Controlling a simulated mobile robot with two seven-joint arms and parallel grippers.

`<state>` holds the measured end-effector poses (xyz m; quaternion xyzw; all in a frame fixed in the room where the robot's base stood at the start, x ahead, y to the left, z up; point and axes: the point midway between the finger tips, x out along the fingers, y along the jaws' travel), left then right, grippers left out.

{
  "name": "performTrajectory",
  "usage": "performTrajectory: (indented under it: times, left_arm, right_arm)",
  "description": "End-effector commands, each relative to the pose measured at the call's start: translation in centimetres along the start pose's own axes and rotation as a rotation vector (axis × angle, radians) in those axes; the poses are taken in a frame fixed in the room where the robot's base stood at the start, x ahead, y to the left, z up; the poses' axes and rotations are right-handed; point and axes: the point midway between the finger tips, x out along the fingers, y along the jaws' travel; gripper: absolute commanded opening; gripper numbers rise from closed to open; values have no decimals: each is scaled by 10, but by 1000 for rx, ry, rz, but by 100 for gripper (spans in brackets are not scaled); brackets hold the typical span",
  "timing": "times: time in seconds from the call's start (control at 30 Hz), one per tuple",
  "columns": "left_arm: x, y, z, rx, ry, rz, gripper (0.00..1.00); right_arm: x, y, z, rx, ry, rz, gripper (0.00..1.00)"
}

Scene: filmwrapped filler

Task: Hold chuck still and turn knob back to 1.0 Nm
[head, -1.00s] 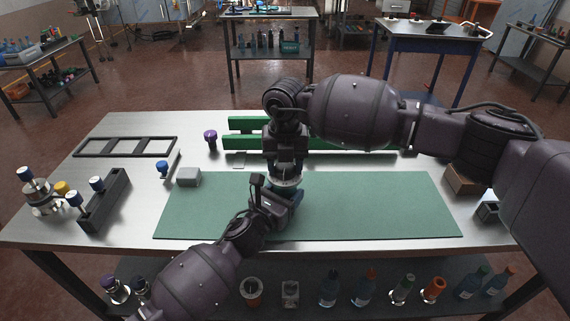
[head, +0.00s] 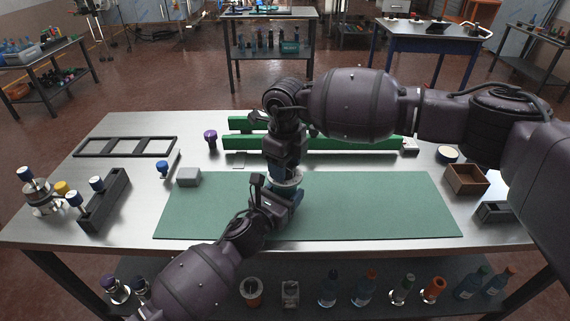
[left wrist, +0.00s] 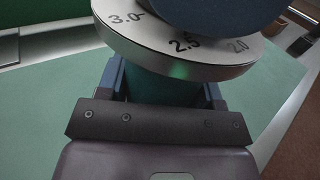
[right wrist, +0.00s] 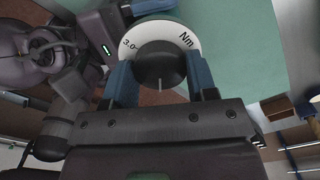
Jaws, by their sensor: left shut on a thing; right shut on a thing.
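A round white dial (head: 289,184) sits above the green mat, between my two grippers. In the left wrist view the dial (left wrist: 218,50) shows 3.0, 2.5 and 2.0. My left gripper (head: 280,197) is shut on the dark teal chuck (left wrist: 160,88) below the dial. My right gripper (head: 285,172) comes from above, shut on the dark knob (right wrist: 160,64), with a blue finger on each side. The dial (right wrist: 186,30) there shows 3.0 and Nm. The knob's pale line points toward the palm, where I cannot read a number.
The green mat (head: 380,205) is otherwise clear. A grey block (head: 189,177) and a black rack (head: 105,200) stand left. A green rail (head: 350,143) lies behind. A brown box (head: 467,180) and a round white-topped item (head: 447,153) are at the right.

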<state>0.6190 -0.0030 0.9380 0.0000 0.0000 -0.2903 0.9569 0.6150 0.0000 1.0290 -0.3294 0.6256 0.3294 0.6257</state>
Motion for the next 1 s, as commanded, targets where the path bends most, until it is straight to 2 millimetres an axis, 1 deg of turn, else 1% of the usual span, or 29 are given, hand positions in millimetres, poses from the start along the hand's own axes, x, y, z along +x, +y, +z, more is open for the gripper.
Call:
performTrajectory:
  times: [0.2, 0.5, 0.7, 1.0]
  left_arm:
    - [0, 1, 0, 0, 1, 1, 27]
    - [0, 1, 0, 0, 1, 1, 27]
    - [0, 1, 0, 0, 1, 1, 27]
    - [0, 1, 0, 0, 1, 1, 27]
  right_arm:
    - [0, -1, 0, -204, 1, -2, 29]
    - [-1, -1, 0, -439, 0, -1, 29]
    - [-1, -1, 0, -543, 0, -1, 29]
    - [0, -1, 0, -610, 0, -1, 29]
